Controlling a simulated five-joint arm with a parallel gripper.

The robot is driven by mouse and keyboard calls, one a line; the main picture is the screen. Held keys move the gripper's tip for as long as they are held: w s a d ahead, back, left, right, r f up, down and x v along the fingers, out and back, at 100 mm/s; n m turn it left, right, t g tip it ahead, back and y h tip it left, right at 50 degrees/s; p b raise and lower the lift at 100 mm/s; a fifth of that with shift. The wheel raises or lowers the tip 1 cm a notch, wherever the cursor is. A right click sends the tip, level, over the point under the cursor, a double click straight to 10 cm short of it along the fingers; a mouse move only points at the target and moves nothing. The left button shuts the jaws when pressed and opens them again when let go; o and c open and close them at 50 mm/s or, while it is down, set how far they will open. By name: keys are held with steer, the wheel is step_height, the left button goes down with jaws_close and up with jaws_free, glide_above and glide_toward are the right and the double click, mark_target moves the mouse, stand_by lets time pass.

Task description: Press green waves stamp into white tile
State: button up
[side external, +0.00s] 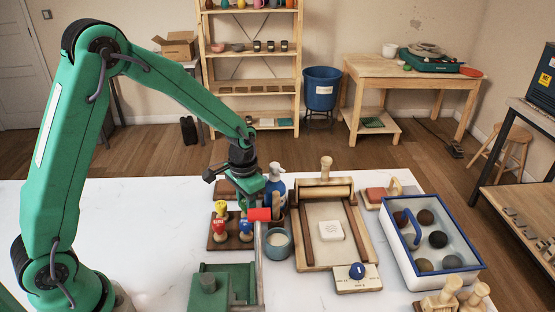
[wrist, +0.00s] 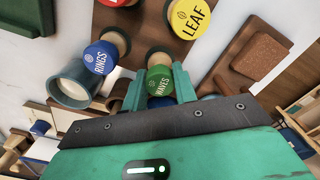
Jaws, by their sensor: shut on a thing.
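The green waves stamp (wrist: 160,80) shows in the wrist view with its labelled top between my two fingers. My gripper (wrist: 160,92) is shut on it. In the side view my gripper (side external: 247,198) is over the back right of the wooden stamp rack (side external: 217,243), and the green stamp is hidden there. I cannot tell whether the stamp is clear of the rack. The white tile (side external: 331,230) lies on the wooden board (side external: 310,255) to the right, with a faint mark on top. The tile is not visible in the wrist view.
Yellow (side external: 220,208), red (side external: 218,225) and blue (side external: 246,227) stamps stand in the rack close to my gripper. A teal cup (side external: 278,244) and a blue bottle (side external: 274,178) stand between rack and board. A blue-rimmed tray (side external: 466,277) of clay balls is at right.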

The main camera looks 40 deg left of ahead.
steer(key=shift+f, duration=0.3)
steer(key=o, duration=1)
steer(key=shift+o, duration=0.2)
steer(key=shift+r, duration=3.95)
